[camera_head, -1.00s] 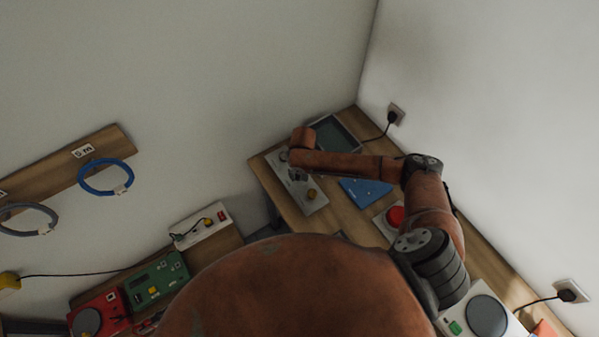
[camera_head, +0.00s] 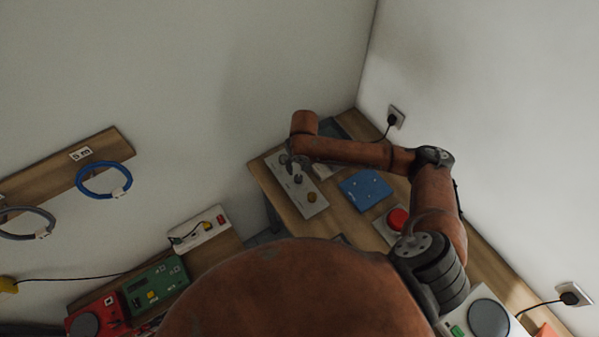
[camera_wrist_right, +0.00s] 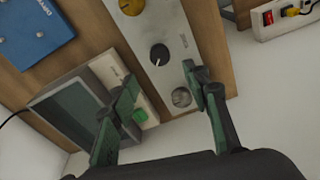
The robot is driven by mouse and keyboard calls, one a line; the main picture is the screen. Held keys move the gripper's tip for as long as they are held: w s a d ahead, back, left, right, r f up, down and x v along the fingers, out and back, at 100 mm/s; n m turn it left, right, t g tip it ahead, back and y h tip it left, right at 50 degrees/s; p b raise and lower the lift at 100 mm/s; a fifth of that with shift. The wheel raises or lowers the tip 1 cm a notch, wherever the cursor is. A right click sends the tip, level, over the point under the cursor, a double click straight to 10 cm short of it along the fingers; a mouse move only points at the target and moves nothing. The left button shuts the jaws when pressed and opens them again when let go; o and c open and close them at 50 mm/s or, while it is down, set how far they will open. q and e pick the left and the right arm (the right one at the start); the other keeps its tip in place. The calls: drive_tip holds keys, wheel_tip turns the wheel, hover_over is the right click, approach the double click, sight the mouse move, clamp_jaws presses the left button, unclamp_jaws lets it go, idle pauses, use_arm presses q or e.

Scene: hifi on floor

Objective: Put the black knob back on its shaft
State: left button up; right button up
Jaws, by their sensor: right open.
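The grey panel (camera_head: 310,206) lies on the wooden bench. The black knob (camera_wrist_right: 159,54), with a pale pointer line, sits on it in the right wrist view, between a yellow knob (camera_wrist_right: 131,6) and a round silver metal part (camera_wrist_right: 181,97). I cannot tell whether the black knob is on a shaft or whether the silver part is a shaft or a knob. In the head view the black knob (camera_head: 298,180) is small. My right gripper (camera_wrist_right: 163,80) is open and empty above the panel's silver end, its fingers spread either side. My left gripper is out of view.
A blue box (camera_head: 366,189) and a red button (camera_head: 397,219) share the bench. A power strip (camera_wrist_right: 288,16) is beyond the bench edge. Walls stand close behind.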

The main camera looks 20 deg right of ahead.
drive_tip(key=r, duration=0.3)
drive_tip(key=shift+s+r, duration=0.25)
drive_tip(key=shift+r, duration=0.15)
drive_tip(key=shift+a+f, duration=0.1)
